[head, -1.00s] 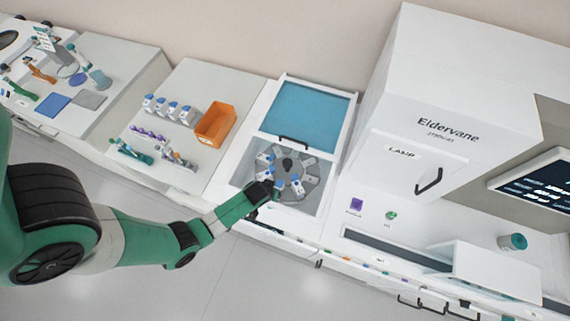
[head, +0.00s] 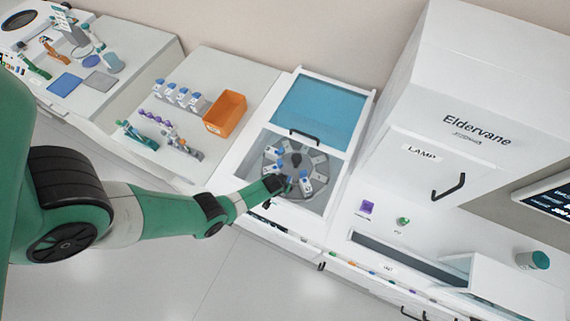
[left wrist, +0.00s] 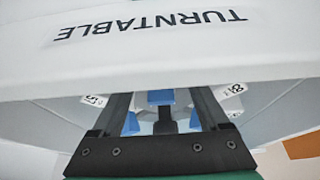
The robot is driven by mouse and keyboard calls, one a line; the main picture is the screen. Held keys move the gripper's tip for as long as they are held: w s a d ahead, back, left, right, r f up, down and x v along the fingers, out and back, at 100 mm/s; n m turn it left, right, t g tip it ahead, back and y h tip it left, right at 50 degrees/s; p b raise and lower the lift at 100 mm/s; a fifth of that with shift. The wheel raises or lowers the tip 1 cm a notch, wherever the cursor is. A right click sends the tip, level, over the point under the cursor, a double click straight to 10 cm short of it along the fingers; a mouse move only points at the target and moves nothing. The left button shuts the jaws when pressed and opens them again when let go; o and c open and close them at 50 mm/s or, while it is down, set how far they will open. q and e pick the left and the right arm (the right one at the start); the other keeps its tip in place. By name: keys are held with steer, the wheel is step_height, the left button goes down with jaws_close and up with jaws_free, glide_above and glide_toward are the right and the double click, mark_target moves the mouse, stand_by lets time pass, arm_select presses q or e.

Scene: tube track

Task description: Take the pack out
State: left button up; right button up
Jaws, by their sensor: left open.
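The grey round turntable (head: 299,156) sits in an open-topped white housing, which reads TURNTABLE upside down in the left wrist view (left wrist: 150,62). Several white packs with blue parts stand on it, one at its near right (head: 307,184) and one at its far left (head: 277,153). My left gripper (head: 281,184) reaches over the near edge of the turntable. In the left wrist view its dark fingers (left wrist: 162,108) are open, with a blue-topped object (left wrist: 160,97) showing between them. I cannot tell whether they touch it. My right gripper is not in view.
A teal lid panel (head: 318,107) with a black handle lies behind the turntable opening. An orange bin (head: 226,113) and several blue-topped packs (head: 183,95) stand on the left counter. A white cabinet marked LAMP (head: 421,154) rises on the right.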

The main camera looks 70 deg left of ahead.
arm_select(q)
steer(key=shift+b+x, duration=0.3)
steer(key=shift+x, duration=0.65)
jaws_close()
